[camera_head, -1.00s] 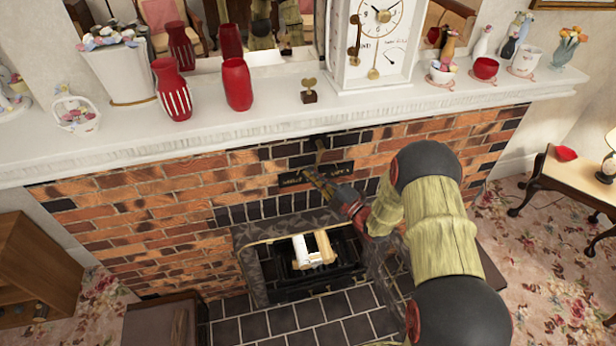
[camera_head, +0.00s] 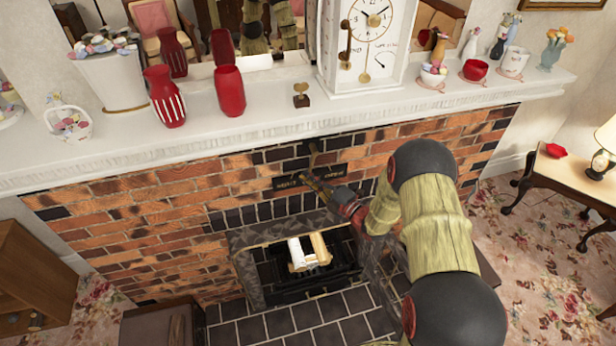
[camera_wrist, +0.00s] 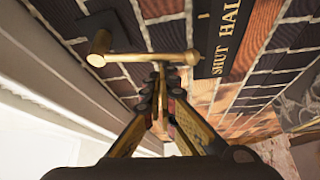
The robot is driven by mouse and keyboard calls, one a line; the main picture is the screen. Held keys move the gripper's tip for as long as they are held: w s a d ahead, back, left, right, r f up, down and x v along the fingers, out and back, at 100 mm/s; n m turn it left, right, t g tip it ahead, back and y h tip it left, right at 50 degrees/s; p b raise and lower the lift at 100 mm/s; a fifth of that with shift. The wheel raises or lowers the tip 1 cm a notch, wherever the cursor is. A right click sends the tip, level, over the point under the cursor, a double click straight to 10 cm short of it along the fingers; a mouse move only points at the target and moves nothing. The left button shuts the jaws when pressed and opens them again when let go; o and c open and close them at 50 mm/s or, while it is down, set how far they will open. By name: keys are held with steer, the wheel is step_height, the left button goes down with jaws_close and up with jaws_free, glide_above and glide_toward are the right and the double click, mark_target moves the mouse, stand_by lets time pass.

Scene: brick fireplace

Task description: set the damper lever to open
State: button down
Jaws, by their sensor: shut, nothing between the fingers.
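The rod's far end lies by the edge of the dark label plate (camera_wrist: 217,45), nearest the word SHUT; HAL of another word shows farther along. My gripper (camera_wrist: 163,72) is shut and empty, its fingertips right at the rod; I cannot tell whether they touch it. In the head view, my gripper (camera_head: 305,179) is in front of the plate (camera_head: 284,183) and covers part of it. The lever is small and unclear there.
The white mantel shelf (camera_head: 190,135) juts out above the plate, with red vases (camera_head: 229,90), a white clock (camera_head: 362,45) and a small brass ornament (camera_head: 301,95) on it. Below is the firebox opening with a pale log (camera_head: 308,252). Brick wall surrounds it.

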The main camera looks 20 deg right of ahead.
steer(key=shift+d, duration=0.15)
steer(key=d+n+g+h+p, duration=0.1)
steer(key=d+n+p, duration=0.1)
steer(key=d+n+g+p, duration=0.1)
steer(key=d+n+p, duration=0.1)
steer(key=n+p, duration=0.1)
steer(key=shift+d+f+g+h, duration=0.2)
steer(key=shift+d+g+h, duration=0.1)
steer(key=shift+h, duration=0.1)
steer(key=shift+d, duration=0.15)
stand_by(0.6)
